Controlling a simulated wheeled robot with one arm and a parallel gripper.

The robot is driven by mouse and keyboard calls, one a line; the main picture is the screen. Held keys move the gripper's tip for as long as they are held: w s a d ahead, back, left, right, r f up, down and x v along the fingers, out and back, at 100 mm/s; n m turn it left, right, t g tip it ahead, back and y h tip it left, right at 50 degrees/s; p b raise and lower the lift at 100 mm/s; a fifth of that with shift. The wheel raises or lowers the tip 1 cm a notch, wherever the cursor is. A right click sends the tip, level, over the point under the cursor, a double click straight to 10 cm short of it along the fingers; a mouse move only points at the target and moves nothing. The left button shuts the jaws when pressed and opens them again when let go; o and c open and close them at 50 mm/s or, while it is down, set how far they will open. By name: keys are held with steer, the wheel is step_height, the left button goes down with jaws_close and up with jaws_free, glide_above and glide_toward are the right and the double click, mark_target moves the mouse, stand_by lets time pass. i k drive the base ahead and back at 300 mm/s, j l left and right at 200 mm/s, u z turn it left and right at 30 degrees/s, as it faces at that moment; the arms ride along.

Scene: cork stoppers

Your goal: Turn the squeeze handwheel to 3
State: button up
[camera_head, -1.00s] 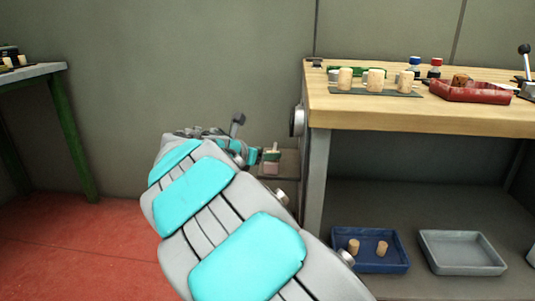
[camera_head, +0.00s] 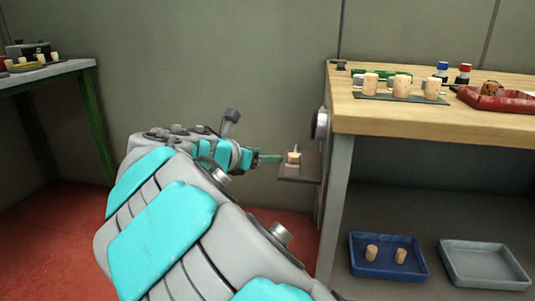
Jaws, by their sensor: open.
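A round grey wheel-like fitting (camera_head: 320,123), seen nearly edge-on, is on the left side of the wooden workbench (camera_head: 440,120); it looks like the squeeze handwheel. Its scale and any numbers cannot be read from here. My gripper (camera_head: 270,159) is at the end of my grey and turquoise arm, left of the wheel and a little lower in the picture. It is open, points right, and shows no object held. It appears apart from the wheel, though depth is hard to judge.
A small side shelf (camera_head: 300,180) bearing a cork piece (camera_head: 293,158) juts out below the wheel, close to my gripper. Corks (camera_head: 402,86) and a red tray (camera_head: 490,105) are on the bench. A blue tray (camera_head: 415,272) and grey tray (camera_head: 485,282) are below. Another table (camera_head: 50,72) stands left.

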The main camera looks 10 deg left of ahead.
mark_target(313, 123)
steer(key=i+j+u, duration=0.35)
steer(key=u, duration=0.15)
steer(key=i+j+u, duration=0.15)
steer(key=i+u, duration=0.35)
